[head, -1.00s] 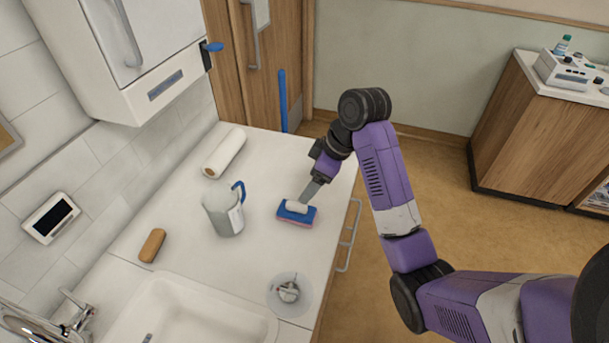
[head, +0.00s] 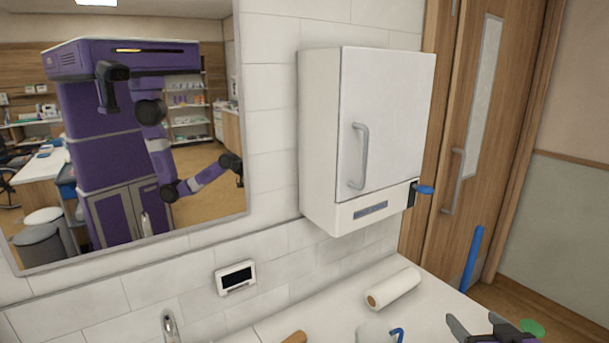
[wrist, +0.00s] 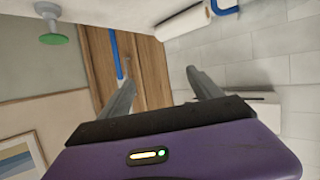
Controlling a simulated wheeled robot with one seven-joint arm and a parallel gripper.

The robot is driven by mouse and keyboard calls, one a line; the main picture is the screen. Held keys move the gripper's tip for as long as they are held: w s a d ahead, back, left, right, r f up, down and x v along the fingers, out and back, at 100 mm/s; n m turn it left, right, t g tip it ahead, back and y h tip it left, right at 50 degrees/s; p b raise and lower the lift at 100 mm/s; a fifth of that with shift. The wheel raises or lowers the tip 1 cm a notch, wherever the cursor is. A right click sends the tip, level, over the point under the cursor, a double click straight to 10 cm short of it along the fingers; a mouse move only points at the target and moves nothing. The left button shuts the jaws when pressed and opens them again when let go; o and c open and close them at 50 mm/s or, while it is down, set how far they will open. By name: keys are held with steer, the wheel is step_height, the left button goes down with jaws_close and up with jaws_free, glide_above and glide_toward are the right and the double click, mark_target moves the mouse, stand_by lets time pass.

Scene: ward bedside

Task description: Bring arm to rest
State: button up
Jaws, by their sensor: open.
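My gripper (head: 478,322) shows at the bottom right edge of the head view, partly cut off. Its two fingers stand apart with nothing between them; the wrist view also shows my gripper (wrist: 160,78) open and empty. In the head view it is at the right of the counter (head: 345,312), to the right of the jug and paper roll. My purple body and bent arm show as a reflection in the mirror (head: 210,190) on the left.
A white wall cabinet (head: 388,120) hangs above the counter. A green round-topped thing (head: 532,328) shows beside my gripper. A wooden door (head: 480,130) is behind.

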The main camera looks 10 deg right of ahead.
steer(key=s+a+f+n+y+b, duration=0.1)
steer(key=s+a+f+b, duration=0.1)
steer(key=s+a, duration=0.6)
steer(key=s+a+f+n+t+y+b, duration=0.1)
steer(key=s+a+f, duration=0.3)
steer(key=s+a, duration=0.4)
steer(key=s+a+f+n+y+b, duration=0.1)
steer(key=s+a, duration=0.8)
steer(key=s, duration=0.9)
step_height(320, 180, down, 3)
steer(key=shift+s+r+t+y+b, duration=0.2)
steer(key=shift+s+t+y+b, duration=0.3)
steer(key=shift+b, duration=0.6)
steer(key=shift+w, duration=0.1)
